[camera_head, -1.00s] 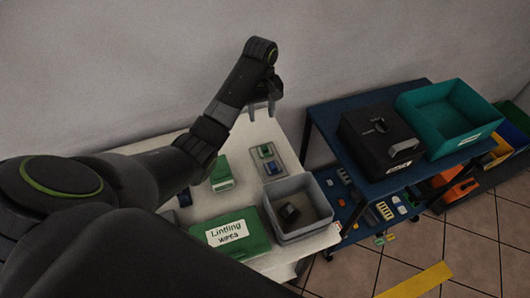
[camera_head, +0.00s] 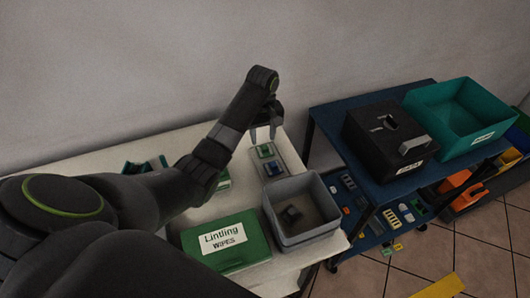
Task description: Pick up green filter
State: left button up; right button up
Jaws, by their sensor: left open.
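A small green block (camera_head: 265,151), which looks like the green filter, lies at the far end of a flat grey tray (camera_head: 285,160) on the white table. A small blue block (camera_head: 273,168) sits beside it on the same tray. My left gripper (camera_head: 262,139) is open, fingers pointing down, just above and behind the green block. I cannot tell whether the fingertips are around it or only close to it. Nothing shows between the fingers. My right gripper is not in view.
A grey bin (camera_head: 325,219) with a dark object inside stands in front of the tray. A green wipes box (camera_head: 240,258) is left of it. A blue cart (camera_head: 385,183) with a black case (camera_head: 375,150) and a teal bin (camera_head: 440,125) stands to the right.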

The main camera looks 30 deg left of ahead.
aim_at(264, 146)
pick_arm(q)
jog(key=shift+d+f, duration=0.15)
jog(key=shift+f, duration=1.8)
grip_shut()
